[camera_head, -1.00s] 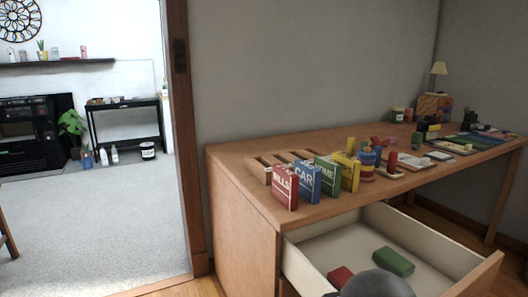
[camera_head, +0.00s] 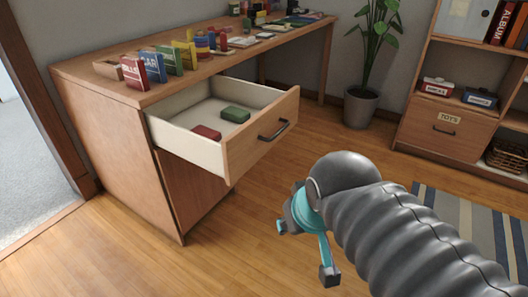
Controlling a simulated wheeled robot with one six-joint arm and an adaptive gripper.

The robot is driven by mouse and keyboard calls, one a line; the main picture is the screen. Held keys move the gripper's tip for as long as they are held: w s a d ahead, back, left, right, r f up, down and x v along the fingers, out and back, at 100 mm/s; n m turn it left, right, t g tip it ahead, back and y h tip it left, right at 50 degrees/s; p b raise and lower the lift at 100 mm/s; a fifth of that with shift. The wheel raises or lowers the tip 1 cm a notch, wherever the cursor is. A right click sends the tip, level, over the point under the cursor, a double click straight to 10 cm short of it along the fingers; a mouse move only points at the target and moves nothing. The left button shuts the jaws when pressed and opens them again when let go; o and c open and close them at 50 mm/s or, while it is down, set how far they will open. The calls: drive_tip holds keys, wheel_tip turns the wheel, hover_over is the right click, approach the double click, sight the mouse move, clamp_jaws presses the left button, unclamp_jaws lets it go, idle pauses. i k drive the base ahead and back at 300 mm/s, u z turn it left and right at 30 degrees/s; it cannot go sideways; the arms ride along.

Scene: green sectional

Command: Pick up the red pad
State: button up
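The red pad (camera_head: 206,132) lies flat in the open desk drawer (camera_head: 188,148), near its left front part. A green pad (camera_head: 236,115) lies behind it and to the right, apart from it. My gripper (camera_head: 306,252) has teal fingers spread apart with nothing between them. It hangs over the wooden floor, in front of the drawer and to the right in the picture, well away from the red pad. My dark arm hides part of the gripper.
The drawer front with its handle (camera_head: 273,130) stands out from the desk (camera_head: 110,105). Colored boxes and other items stand on the desktop. A potted plant (camera_head: 361,105) and a shelf unit (camera_head: 445,125) are at the right. The floor before the drawer is clear.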

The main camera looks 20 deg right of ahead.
sight(216, 136)
drive_tip(key=i, duration=0.5)
drive_tip(key=u, duration=0.35)
drive_tip(key=k, duration=0.5)
drive_tip(key=u, duration=0.75)
drive_tip(key=i, duration=0.6)
drive_tip(key=z, duration=0.9)
